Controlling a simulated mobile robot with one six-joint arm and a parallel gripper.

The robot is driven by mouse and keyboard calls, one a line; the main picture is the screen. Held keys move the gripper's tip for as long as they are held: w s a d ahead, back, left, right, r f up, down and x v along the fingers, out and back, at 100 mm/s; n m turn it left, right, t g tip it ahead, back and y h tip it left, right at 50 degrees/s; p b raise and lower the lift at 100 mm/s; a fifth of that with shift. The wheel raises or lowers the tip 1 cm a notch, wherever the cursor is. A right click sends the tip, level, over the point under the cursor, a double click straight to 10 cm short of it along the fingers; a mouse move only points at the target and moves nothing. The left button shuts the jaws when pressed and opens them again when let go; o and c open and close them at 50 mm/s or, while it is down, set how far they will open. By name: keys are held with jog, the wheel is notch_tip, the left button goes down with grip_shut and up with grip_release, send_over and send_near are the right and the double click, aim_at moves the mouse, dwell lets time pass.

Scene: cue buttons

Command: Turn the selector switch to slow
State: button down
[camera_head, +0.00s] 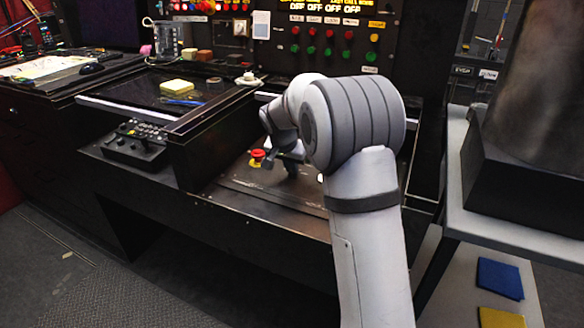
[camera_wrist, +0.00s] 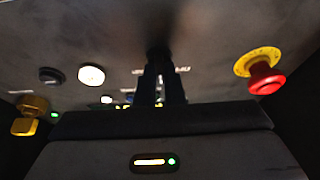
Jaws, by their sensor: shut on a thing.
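My gripper (camera_wrist: 160,82) points down at the panel in the wrist view, its two dark fingers close together. They are shut on the dark selector switch (camera_wrist: 158,53), of which only a dark part shows just beyond the fingertips. Small pale labels lie on both sides of the fingers, too blurred to read. The switch's pointing direction cannot be told. In the head view my gripper (camera_head: 291,170) is low over the sloping panel, partly behind my arm, and the switch is hidden there.
A red emergency stop on a yellow ring (camera_wrist: 265,75) is right of the fingers. A white button (camera_wrist: 91,76), a dark button (camera_wrist: 50,76) and a yellow part (camera_wrist: 29,116) are to the left. In the head view, a control box (camera_head: 135,142) stands on the ledge left of the panel.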

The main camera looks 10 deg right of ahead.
dwell(0.5)
jog(key=c, duration=1.5)
grip_release()
jog(key=shift+c, duration=0.2)
jog(key=shift+r, duration=0.1)
jog(key=p+v, duration=0.1)
jog(key=v, duration=0.6)
jog(key=shift+a+r+p, duration=0.2)
jog(key=shift+r+p, duration=0.1)
jog(key=shift+p, duration=0.1)
jog(key=shift+s, duration=0.15)
jog(key=s+d+r+n+p, duration=0.1)
jog(key=s+d+r+p, duration=0.1)
jog(key=s+r+p, duration=0.7)
jog(key=s+r+n+y+p, duration=0.1)
jog(key=s+r+n+p, duration=0.1)
jog(key=s, duration=0.6)
jog(key=s+r+n+p, duration=0.2)
jog(key=s+r+p, duration=0.3)
jog(key=s, duration=0.4)
jog(key=s+r+n+g+y+p, duration=0.1)
jog(key=s+r+p, duration=0.3)
jog(key=s, duration=0.5)
jog(key=shift+d+n+y+p, duration=0.2)
jog(key=shift+n+y+p, duration=0.15)
jog(key=shift+p, duration=0.45)
